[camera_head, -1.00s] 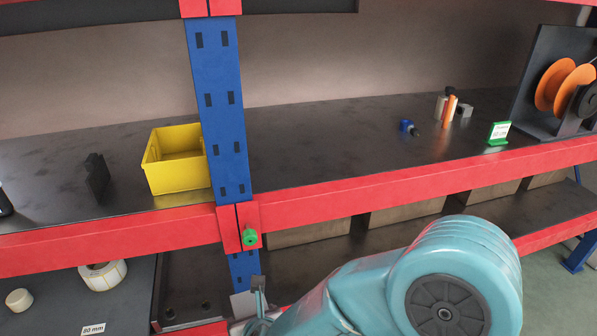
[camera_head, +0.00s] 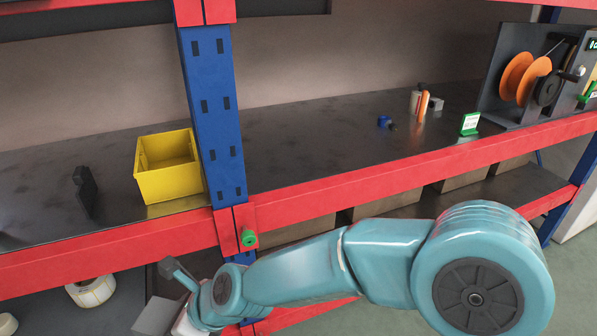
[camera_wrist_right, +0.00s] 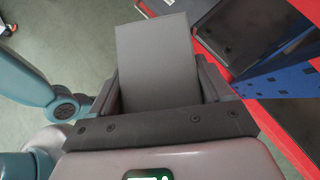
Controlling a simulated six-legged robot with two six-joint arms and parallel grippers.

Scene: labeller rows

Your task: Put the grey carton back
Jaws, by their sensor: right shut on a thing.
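The grey carton (camera_wrist_right: 158,65) is a plain grey box, held between the two fingers of my right gripper (camera_wrist_right: 160,88) in the right wrist view. In the head view the carton (camera_head: 157,316) shows at the lower left, in front of the rack and below the red shelf beam. My right arm reaches across from the right to it, and the right gripper is mostly cut off by the bottom edge. My left gripper is in neither view.
The upper shelf (camera_head: 300,150) holds a yellow bin (camera_head: 168,180), a black bracket (camera_head: 86,190), small parts, a green-framed label (camera_head: 469,124) and orange spools (camera_head: 525,78). A blue upright (camera_head: 213,110) and a green knob (camera_head: 249,238) stand near my arm. The shelf's middle is largely bare.

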